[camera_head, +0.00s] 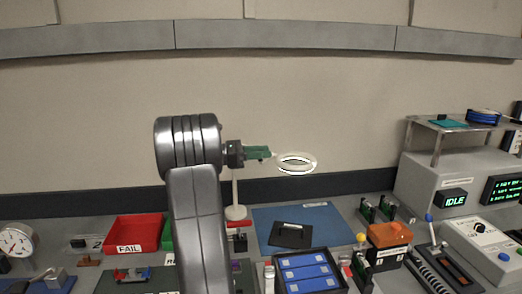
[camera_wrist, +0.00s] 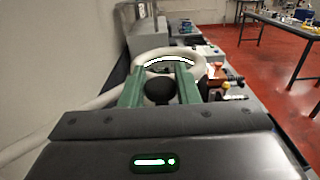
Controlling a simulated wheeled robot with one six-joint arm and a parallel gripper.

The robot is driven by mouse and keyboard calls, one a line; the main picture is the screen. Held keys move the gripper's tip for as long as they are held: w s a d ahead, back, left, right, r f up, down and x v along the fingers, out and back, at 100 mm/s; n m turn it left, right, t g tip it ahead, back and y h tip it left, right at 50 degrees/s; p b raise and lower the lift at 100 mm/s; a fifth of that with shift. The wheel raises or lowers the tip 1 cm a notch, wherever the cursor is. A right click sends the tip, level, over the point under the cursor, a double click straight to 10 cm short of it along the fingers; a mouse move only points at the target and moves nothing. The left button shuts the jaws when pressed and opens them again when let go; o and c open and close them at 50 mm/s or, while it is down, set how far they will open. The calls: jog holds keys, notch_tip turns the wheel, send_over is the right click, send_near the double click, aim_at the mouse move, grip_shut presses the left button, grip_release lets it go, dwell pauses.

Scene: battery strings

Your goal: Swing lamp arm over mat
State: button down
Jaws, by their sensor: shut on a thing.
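The lamp has a white ring head (camera_head: 296,162), lit on its inside, and a white post on a round base (camera_head: 236,212) on the bench. The ring also shows in the wrist view (camera_wrist: 196,66), just past my fingertips. Its pale arm (camera_wrist: 72,118) runs off to the left there. My gripper (camera_head: 266,152) has green fingers shut on a dark round knob (camera_wrist: 160,91) near the ring. The blue mat (camera_head: 325,214) lies flat on the bench. In the head view the ring appears above the mat's far edge; exact overlap from above cannot be told.
A black plate (camera_head: 290,235) lies on the mat. In front is a tray of blue cells (camera_head: 318,284). A red FAIL bin (camera_head: 132,234) is at left. At right stand an orange-topped device (camera_head: 388,235) and a grey tester with an IDLE display (camera_head: 453,198).

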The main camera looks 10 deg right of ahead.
dwell(0.3)
jog(key=c, duration=1.1)
grip_release()
jog(key=a+b, duration=0.1)
jog(key=a, duration=1.3)
jog(key=shift+w+b, duration=0.15)
jog(key=shift+b, duration=0.2)
jog(key=shift+d, duration=0.1)
jog(key=d+p, duration=0.1)
jog(key=d, duration=1.3)
jog(key=shift+p, duration=0.35)
jog(key=shift+a, duration=0.2)
